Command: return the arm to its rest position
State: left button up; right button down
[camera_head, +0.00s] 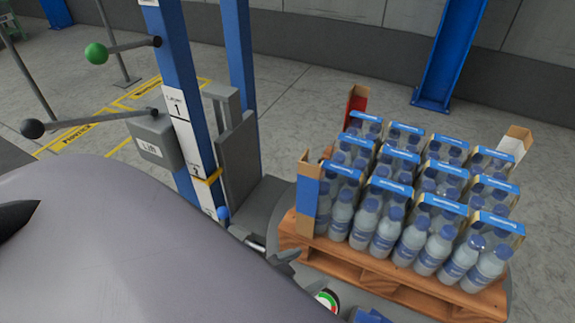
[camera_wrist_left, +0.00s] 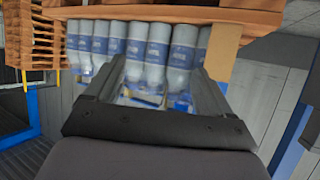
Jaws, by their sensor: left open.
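My left gripper (camera_head: 264,246) shows only in part in the head view, past the large grey surface of my arm. It is beside the near left corner of the loaded pallet. In the left wrist view its two dark fingers (camera_wrist_left: 158,78) are spread apart with nothing held between them. Bottles show beyond the fingers, apparently upside down in that view. My right gripper is not in view.
A wooden pallet (camera_head: 395,285) holds several bottle packs (camera_head: 385,225) with cardboard corner pieces (camera_head: 306,195). A blue post, a grey lift box (camera_head: 155,140) and levers with green (camera_head: 96,53) and black (camera_head: 32,128) knobs stand left. Floor behind the pallet is clear.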

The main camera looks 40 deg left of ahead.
pick_arm(q)
jog(key=s+f, duration=0.1)
jog(key=s+f+g, duration=0.1)
jog(key=s, duration=0.1)
jog(key=s+f+g, duration=0.1)
jog(key=shift+s+a+f+y, duration=0.25)
jog(key=shift+a+f+y, duration=0.05)
jog(key=shift+a+f, duration=0.05)
